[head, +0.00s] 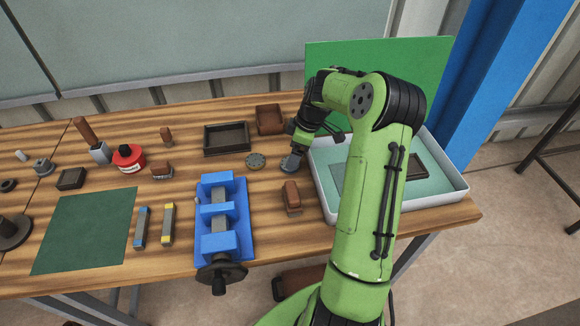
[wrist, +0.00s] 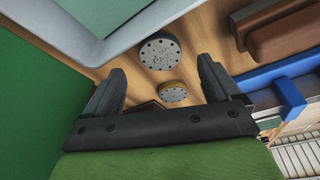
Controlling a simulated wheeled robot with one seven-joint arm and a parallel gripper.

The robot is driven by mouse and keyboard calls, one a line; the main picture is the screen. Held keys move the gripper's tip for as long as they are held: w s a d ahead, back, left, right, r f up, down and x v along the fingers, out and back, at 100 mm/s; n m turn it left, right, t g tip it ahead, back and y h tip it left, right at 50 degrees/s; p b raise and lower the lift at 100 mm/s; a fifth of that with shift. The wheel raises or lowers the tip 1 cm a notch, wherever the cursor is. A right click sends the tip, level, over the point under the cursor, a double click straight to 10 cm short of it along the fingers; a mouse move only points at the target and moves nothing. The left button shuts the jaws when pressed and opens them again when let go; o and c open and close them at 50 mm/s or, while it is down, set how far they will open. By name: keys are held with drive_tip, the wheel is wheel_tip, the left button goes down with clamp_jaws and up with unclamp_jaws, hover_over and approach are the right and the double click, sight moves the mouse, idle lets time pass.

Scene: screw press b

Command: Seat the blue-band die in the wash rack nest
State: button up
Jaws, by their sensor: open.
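Two round perforated dies lie on the bench. A grey die (wrist: 160,53) shows just beyond my fingertips in the wrist view, and in the head view it (head: 290,162) sits under my gripper. The other die (wrist: 173,92) has a yellowish rim; it lies to the left in the head view (head: 257,160). No blue band can be made out on the grey die. My gripper (wrist: 160,74) is open and empty above the bench, apart from both dies.
A blue vise (head: 240,215) and a brown-topped block (head: 291,195) stand in front of the dies. A dark open box (head: 227,138) and a brown box (head: 270,119) are behind. A green panel (head: 370,60) stands behind the tray. Blue-marked (head: 141,228) and yellow-marked (head: 168,225) bars lie left.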

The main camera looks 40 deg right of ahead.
drive_tip(key=x, duration=0.4)
drive_tip(key=shift+f+b, duration=0.2)
drive_tip(key=shift+b, duration=0.15)
drive_tip(key=shift+r, duration=0.1)
drive_tip(key=c, duration=1.4)
drive_tip(key=shift+r, duration=0.1)
wheel_tip(320, 180, up, 10)
drive_tip(key=shift+f+p, duration=0.1)
drive_tip(key=shift+p, duration=1)
